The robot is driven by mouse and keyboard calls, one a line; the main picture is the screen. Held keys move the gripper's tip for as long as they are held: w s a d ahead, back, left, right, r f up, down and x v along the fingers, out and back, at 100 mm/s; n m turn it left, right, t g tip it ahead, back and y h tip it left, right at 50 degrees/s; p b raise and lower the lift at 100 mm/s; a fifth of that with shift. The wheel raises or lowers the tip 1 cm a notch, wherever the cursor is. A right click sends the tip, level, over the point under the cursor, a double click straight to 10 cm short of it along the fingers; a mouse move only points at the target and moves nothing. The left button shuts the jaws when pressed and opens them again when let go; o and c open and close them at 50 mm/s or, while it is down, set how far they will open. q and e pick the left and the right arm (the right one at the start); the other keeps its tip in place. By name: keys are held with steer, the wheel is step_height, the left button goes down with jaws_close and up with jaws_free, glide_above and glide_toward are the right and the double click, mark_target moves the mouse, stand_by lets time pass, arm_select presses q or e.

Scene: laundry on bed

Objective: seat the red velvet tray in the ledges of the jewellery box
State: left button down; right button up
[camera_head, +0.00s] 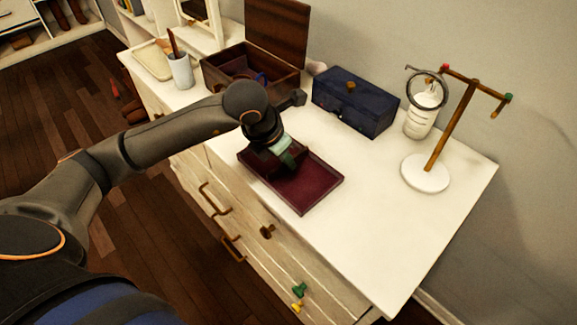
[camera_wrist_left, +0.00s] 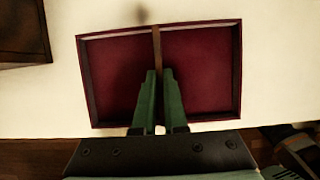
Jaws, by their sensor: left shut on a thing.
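The red velvet tray (camera_head: 312,191) is a shallow rectangle at the front edge of the white dresser top. In the left wrist view the tray (camera_wrist_left: 205,72) has a thin upright divider (camera_wrist_left: 156,45) across its middle. My left gripper (camera_head: 284,160) comes from above and is shut on this divider; its green fingers (camera_wrist_left: 159,88) stand on either side of it. I cannot tell whether the tray touches the dresser. The jewellery box (camera_head: 222,84) is open, dark wood, behind and left of the tray, with its lid (camera_head: 278,35) raised. My arm hides part of the box. My right gripper is not in view.
A closed dark blue box (camera_head: 352,103) stands behind the tray. A jewellery stand (camera_head: 425,174) and a white jar (camera_head: 420,120) are to the right. A white cup (camera_head: 181,72) and a pale dish (camera_head: 152,60) are at the left. The dresser's front right is clear.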

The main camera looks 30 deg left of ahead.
arm_select(q)
steer(key=shift+r, duration=0.2)
steer(key=shift+r, duration=0.2)
step_height(320, 180, up, 2)
steer(key=shift+w+r, duration=0.1)
steer(key=shift+r, duration=0.1)
steer(key=s+a+r+b, duration=0.3)
steer(key=s+a+r, duration=0.4)
steer(key=s, duration=0.5)
steer(key=shift+a+r, duration=0.35)
steer(key=shift+r, duration=1.05)
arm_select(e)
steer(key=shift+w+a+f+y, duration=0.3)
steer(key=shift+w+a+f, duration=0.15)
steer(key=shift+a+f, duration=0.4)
arm_select(q)
steer(key=shift+w, duration=0.1)
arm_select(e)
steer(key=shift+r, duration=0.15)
